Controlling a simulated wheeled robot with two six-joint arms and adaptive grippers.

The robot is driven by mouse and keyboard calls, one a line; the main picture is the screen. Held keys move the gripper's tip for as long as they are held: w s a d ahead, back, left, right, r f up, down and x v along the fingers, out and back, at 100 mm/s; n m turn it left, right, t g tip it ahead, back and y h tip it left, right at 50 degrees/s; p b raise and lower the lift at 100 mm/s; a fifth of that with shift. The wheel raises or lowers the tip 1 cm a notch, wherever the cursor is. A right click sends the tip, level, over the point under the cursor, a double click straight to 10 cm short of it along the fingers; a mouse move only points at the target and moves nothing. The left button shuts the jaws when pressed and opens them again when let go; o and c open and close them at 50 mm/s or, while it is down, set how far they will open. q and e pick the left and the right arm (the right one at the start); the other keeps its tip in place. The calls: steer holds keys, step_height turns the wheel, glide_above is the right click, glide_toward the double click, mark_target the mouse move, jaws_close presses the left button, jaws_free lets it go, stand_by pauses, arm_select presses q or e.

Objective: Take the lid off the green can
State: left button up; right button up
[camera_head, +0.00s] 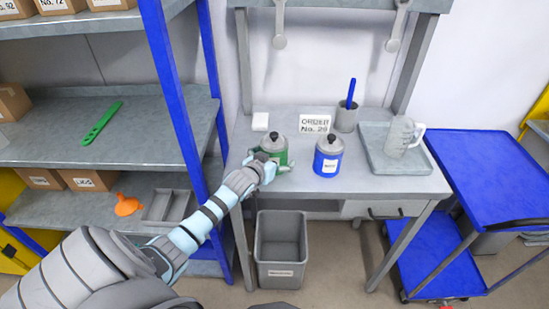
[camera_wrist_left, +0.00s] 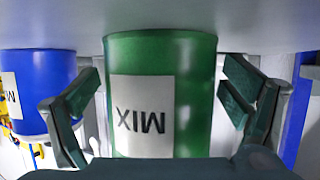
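The green can (camera_head: 281,157) stands upright on the grey workbench (camera_head: 400,185), with a grey lid (camera_head: 273,144) and black knob on top. My left gripper (camera_head: 271,167) is at the near side of the can, partly covering it. In the left wrist view the green can (camera_wrist_left: 190,95) appears upside down, with a white MIX label, between the open fingers of my left gripper (camera_wrist_left: 165,95). A gap shows between each finger and the can. The lid is out of sight in that view.
A blue can (camera_head: 328,164) with a grey lid stands right of the green can. Behind are an order sign (camera_head: 315,123) and a grey cup (camera_head: 346,119). A tray (camera_head: 375,155) with a clear jug (camera_head: 398,135) sits right. A blue shelf post (camera_head: 172,90) stands left.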

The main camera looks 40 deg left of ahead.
arm_select(q)
steer(key=shift+r, duration=0.1)
steer(key=c, duration=1.5)
steer(key=shift+r, duration=0.1)
step_height(320, 180, up, 20)
steer(key=p, duration=0.3)
steer(key=o, duration=0.8)
steer(key=c, duration=1.1)
